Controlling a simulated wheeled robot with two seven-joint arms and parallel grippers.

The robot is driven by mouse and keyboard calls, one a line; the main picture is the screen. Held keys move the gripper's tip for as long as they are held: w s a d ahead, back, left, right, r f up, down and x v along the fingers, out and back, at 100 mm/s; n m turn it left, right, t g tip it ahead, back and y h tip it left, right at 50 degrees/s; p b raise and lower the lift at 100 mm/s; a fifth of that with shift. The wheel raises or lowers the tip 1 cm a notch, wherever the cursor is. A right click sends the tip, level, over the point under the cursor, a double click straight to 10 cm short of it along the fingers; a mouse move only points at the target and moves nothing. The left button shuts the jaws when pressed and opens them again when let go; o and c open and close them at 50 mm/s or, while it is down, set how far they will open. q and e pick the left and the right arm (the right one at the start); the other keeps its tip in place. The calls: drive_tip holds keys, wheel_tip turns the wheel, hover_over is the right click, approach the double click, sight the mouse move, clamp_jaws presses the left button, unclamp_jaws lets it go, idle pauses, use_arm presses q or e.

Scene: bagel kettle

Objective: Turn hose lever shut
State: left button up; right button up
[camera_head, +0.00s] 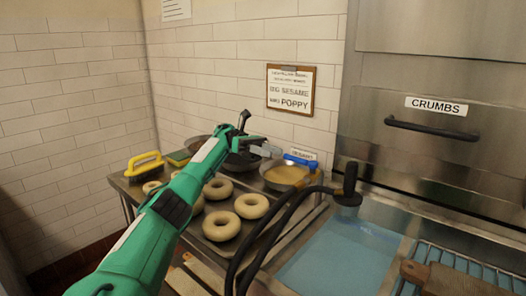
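A black hose (269,232) curves up from the bottom middle to a dark upright fitting with a handle (350,179) at the edge of the blue water basin. A blue lever-like piece (301,161) shows just left of it, above the bowl of pale seeds; whether it belongs to the hose I cannot tell. My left gripper (268,149) is at the end of the green arm, above and left of that bowl, close to the blue piece. Its fingers are small and dark, so its opening is unclear. My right gripper is not in view.
A bowl of pale seeds (286,174), a dark bowl (240,163) and a yellow brush (144,163) stand behind. The basin (340,262) and a wire rack (458,262) lie right, before a steel "CRUMBS" front (430,150).

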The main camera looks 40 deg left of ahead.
use_arm(q)
drive_tip(key=shift+s+a, duration=0.15)
drive_tip(key=shift+a, duration=0.95)
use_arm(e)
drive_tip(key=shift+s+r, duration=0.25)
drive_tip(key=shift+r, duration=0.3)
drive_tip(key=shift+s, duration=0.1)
